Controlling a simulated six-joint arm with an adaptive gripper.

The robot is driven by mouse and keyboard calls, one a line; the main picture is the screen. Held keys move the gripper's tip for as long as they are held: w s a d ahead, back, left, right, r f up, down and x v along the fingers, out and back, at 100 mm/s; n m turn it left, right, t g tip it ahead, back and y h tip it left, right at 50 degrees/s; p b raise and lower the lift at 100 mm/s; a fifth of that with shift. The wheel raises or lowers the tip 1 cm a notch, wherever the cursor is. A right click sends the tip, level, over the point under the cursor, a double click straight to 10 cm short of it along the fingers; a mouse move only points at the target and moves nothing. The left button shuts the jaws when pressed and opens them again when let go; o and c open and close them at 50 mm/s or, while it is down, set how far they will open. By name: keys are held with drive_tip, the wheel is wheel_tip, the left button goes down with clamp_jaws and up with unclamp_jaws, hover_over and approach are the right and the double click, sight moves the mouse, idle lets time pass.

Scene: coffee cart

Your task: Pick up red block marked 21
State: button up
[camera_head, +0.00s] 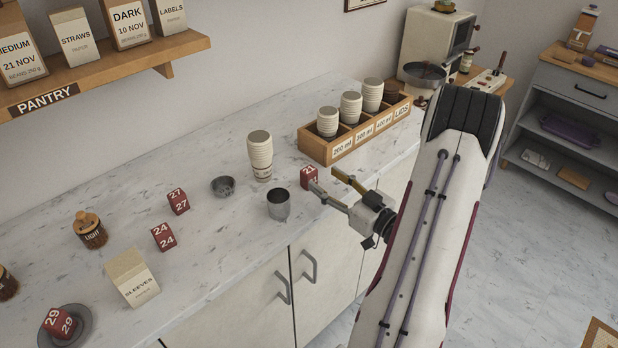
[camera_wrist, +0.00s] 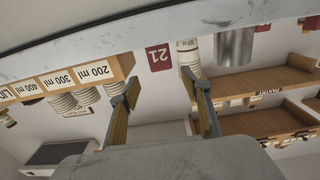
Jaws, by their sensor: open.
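The red block marked 21 (camera_head: 308,174) sits on the white marble counter near its front edge, just right of a metal cup. In the wrist view, which looks upside down, the red block (camera_wrist: 159,57) shows its 21 face between and beyond my fingertips. My gripper (camera_head: 325,180) is open, with its two fingers pointing at the block from the counter's front side. The left finger partly covers the block's lower edge in the head view. In the wrist view my gripper (camera_wrist: 158,86) has nothing between its fingers, and I cannot tell the exact gap to the block.
The metal cup (camera_head: 278,206) stands close left of the block. A stack of cups (camera_head: 259,157) is behind it, and a wooden lids box (camera_head: 345,153) is behind right. Red blocks 27 (camera_head: 178,201), 24 (camera_head: 163,237) and 29 (camera_head: 60,322) lie farther left.

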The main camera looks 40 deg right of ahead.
sight(313, 173)
drive_tip(key=shift+w, duration=0.15)
drive_tip(key=shift+w, duration=1.2)
drive_tip(key=shift+w, duration=0.1)
drive_tip(key=shift+w+a+f, duration=0.1)
drive_tip(key=shift+w, duration=1.15)
drive_tip(key=shift+w+f, duration=0.1)
drive_tip(key=shift+w, duration=1.15)
drive_tip(key=c, duration=1.2)
